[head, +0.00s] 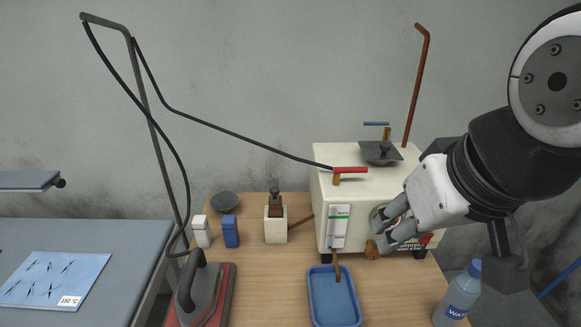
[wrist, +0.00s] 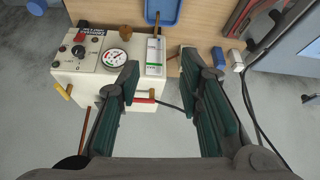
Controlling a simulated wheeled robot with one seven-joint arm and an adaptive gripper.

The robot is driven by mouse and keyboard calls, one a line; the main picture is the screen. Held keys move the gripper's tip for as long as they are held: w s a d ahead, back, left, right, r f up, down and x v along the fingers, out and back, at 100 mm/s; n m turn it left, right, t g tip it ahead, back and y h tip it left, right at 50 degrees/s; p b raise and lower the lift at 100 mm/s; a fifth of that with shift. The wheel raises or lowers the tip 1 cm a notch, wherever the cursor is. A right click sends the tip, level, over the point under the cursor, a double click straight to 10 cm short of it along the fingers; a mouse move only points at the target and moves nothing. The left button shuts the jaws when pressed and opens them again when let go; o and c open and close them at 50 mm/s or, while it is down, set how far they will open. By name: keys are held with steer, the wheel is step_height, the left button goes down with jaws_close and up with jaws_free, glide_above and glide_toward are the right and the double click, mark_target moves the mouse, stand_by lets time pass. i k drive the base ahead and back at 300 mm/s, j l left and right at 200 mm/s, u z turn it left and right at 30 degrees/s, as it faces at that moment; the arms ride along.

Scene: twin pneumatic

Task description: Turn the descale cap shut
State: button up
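The white boiler (head: 328,185) stands at the table's back right; it also shows in the wrist view (wrist: 95,80). A round brass-brown cap (head: 372,249), which I take for the descale cap, is low on its front, left of the control panel. In the wrist view a small brown part (wrist: 111,27) at the front edge looks like the same cap. My gripper (head: 391,224) is in front of the boiler in the head view and hides part of the panel. In the wrist view my gripper (wrist: 160,62) has its fingers wide apart with nothing between them, and apart from the cap.
A blue tray (head: 316,302) lies under a brown drain lever (head: 340,262). A water bottle (head: 458,298) stands at the front right. An iron (head: 203,291) rests at the left, its hose running to the boiler's red-handled valve (head: 350,169). The wrist view shows a pressure gauge (wrist: 118,58).

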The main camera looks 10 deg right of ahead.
mark_target(372, 252)
steer(key=l+u, duration=0.25)
steer(key=u, duration=0.25)
steer(key=k+l+u, duration=0.1)
steer(key=l+u, duration=0.15)
steer(key=u, duration=0.25)
steer(key=k+l+u, duration=0.1)
steer(key=u, duration=0.35)
steer(key=l, duration=0.1)
